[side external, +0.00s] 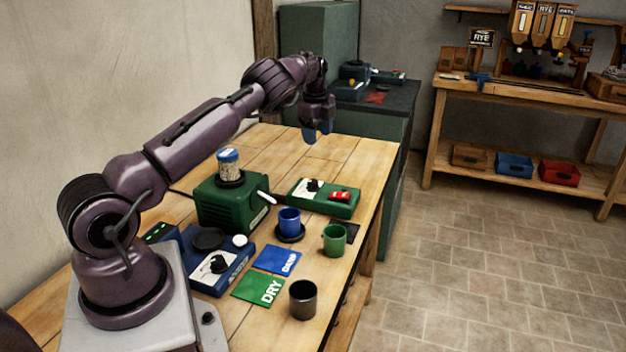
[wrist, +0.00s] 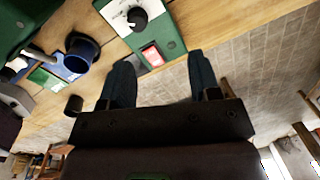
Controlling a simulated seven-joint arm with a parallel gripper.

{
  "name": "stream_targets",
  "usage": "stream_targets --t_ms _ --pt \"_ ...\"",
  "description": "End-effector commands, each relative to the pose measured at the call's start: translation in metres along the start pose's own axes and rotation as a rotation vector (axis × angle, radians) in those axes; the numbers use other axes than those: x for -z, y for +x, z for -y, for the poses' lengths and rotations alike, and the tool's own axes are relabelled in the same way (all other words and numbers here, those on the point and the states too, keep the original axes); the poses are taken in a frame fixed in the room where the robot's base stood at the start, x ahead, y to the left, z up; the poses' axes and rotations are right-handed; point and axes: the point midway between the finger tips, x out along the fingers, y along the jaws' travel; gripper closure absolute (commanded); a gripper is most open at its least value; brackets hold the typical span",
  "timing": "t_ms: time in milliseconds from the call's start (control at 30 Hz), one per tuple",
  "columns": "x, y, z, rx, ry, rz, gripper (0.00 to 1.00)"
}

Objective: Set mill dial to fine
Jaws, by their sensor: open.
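A green control box (side external: 340,206) with a white dial plate, a black dial knob (side external: 313,185) and a red switch (side external: 340,195) lies on the wooden table. In the wrist view the knob (wrist: 138,17) and red switch (wrist: 152,55) show beyond my fingers; the dial's lettering is too small to read. Beside the box stands a green mill body (side external: 228,205) with a jar (side external: 229,167) on top. My gripper (side external: 316,134) is open and empty, with blue fingers. It is above the far part of the table, apart from the dial; it also shows in the wrist view (wrist: 160,62).
A blue unit (side external: 217,264) with its own black knob stands in front of the mill. A blue cup (side external: 289,222), a green cup (side external: 334,238), a dark cup (side external: 303,299), a green card (side external: 258,289) and a blue card (side external: 277,260) are nearby. The table's far end is clear.

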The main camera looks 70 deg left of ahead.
Motion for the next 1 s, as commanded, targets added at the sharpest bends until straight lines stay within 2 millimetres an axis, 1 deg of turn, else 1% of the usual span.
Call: stream_targets --t_ms 33,100,167,267,367,700,833,1000 --pt "0.001 -0.001 -0.009 -0.059 -0.021 0.003 0.43" --pt "0.002 -0.001 -0.019 -0.115 -0.057 -0.003 0.43" --pt "0.004 0.000 -0.022 -0.135 -0.083 -0.013 0.43" --pt "0.005 0.007 -0.023 -0.133 -0.098 -0.014 0.43" --pt "0.005 0.021 -0.025 -0.135 -0.097 -0.014 0.43" --pt "0.007 0.091 -0.034 -0.132 -0.094 -0.015 0.43" --pt "0.007 0.110 -0.036 -0.130 -0.094 -0.015 0.43" --pt "0.007 0.124 -0.037 -0.128 -0.094 -0.016 0.43"
